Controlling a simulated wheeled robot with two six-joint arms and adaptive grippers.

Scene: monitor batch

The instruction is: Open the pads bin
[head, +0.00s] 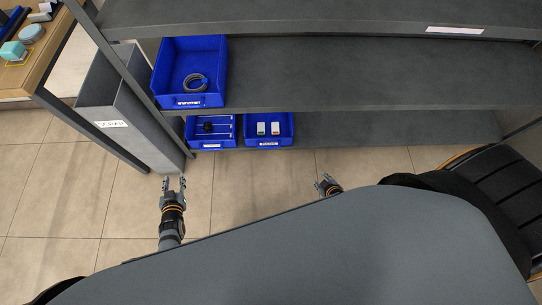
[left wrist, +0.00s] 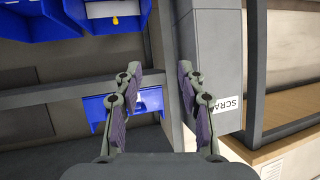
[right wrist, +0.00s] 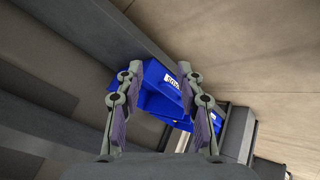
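Three blue bins stand on the grey shelf unit: a larger one (head: 166,80) holding a coiled grey hose or cable, a lower left one (head: 190,137) with dark items, and a lower right one (head: 286,121) with two small white items. Their labels are too small to read, so I cannot tell which is the pads bin. My left gripper (head: 174,184) is open and empty, low in front of the shelf's left end. My right gripper (head: 326,181) is open and empty, in front of the shelf to the right of the bins. Neither touches a bin in the head view.
A tall grey scrap bin (head: 147,139) stands left of the shelf, beside a wooden table (head: 47,60). The shelf's right part (head: 400,128) is bare. A dark rounded object (head: 502,170) stands at the right. Tiled floor (head: 250,185) lies open in front.

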